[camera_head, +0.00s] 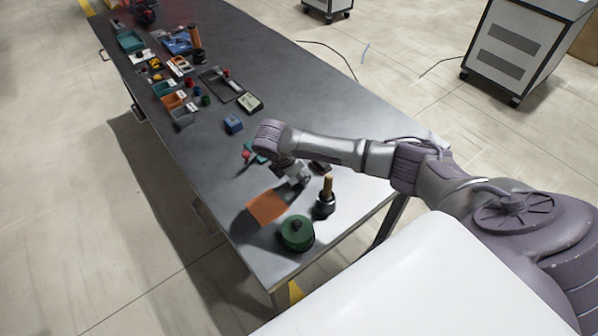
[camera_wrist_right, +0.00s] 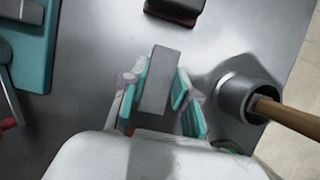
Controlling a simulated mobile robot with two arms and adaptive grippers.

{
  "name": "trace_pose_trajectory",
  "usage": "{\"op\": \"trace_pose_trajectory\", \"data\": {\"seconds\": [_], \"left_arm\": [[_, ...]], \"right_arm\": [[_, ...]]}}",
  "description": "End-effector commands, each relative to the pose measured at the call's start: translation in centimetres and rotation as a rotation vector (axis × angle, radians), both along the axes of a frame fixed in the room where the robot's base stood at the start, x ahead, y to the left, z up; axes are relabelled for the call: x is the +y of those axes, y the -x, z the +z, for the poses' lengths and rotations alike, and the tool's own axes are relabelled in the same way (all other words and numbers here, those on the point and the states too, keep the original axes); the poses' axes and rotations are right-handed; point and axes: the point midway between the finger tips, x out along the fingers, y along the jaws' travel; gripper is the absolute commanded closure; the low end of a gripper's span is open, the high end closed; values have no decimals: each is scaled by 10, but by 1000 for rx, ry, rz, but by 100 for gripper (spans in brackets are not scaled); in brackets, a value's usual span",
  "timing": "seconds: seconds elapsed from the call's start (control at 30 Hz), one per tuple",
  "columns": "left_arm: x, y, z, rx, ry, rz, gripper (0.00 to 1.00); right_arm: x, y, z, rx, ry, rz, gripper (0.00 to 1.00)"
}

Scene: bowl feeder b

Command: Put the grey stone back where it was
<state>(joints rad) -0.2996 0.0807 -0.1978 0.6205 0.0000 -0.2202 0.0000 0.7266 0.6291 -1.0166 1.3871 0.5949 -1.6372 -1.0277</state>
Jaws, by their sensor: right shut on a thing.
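The grey stone (camera_wrist_right: 157,85) is a flat, long block held between the teal finger pads of my right gripper (camera_wrist_right: 160,92). In the head view my right gripper (camera_head: 297,180) is over the near part of the table, just above the orange mat's upper right corner. The stone cannot be made out clearly there. Whether the stone touches the table cannot be told. My left gripper does not show.
A dark block with red edge (camera_wrist_right: 176,10) and a teal tray (camera_wrist_right: 38,55) lie beyond. Several bins fill the far table.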

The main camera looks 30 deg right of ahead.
Motion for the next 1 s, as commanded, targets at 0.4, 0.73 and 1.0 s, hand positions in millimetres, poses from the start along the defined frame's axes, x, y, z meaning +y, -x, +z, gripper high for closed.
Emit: {"op": "trace_pose_trajectory", "data": {"seconds": [0.4, 0.73, 1.0], "left_arm": [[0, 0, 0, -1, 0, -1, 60], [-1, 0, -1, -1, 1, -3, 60], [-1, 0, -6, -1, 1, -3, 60]], "right_arm": [[0, 0, -2, 0, 0, 0, 46], [6, -1, 15, -2, -2, 2, 46], [29, 1, 68, -4, -3, 2, 46]]}}
